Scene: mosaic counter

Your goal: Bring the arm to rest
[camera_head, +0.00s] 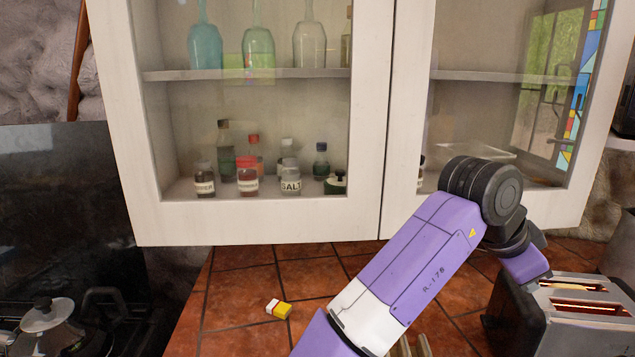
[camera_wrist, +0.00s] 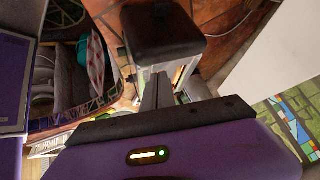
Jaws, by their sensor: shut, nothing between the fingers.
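My purple arm (camera_head: 415,265) reaches up from the bottom of the head view, bends at a dark round joint in front of the right cabinet door, and drops toward the toaster. My gripper (camera_wrist: 157,90) shows in the wrist view with its fingers together and nothing between them. In the head view the fingers are out of sight. A dark box-shaped object (camera_wrist: 162,32) lies just beyond the fingertips in the wrist view; I cannot tell whether they touch.
The toaster (camera_head: 570,305) with glowing slots stands close by my forearm. A white glass-fronted cabinet (camera_head: 260,220) holding bottles and jars hangs over the tiled counter (camera_head: 235,300). A pot (camera_head: 48,318) is at far left.

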